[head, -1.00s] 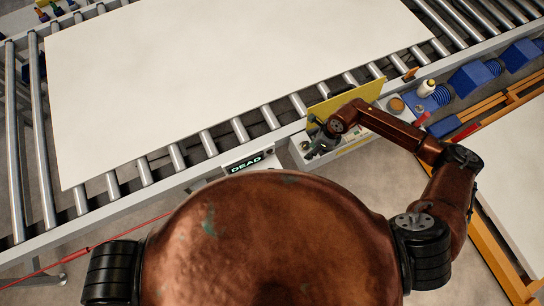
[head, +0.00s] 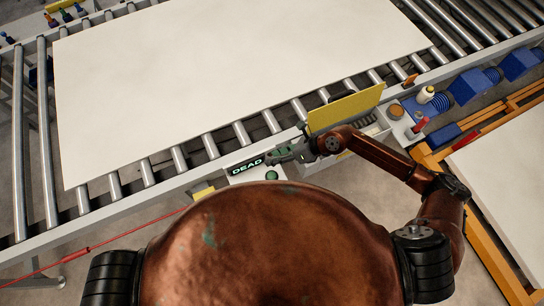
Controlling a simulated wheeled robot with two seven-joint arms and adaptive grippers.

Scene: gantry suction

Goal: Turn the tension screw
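A red cord (head: 140,228) runs along the near side of the conveyor at the lower left. A thicker red fitting (head: 75,256) sits on it and may be the tension screw; I cannot make out a screw head. My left gripper is out of view.
A large white sheet (head: 230,75) lies on the rollers. A yellow upright plate (head: 345,108) stands behind my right wrist. A tray with small items, a white bottle (head: 426,95) and blue bellows parts (head: 470,86) are at the right. An orange-framed table (head: 495,240) is at the lower right.

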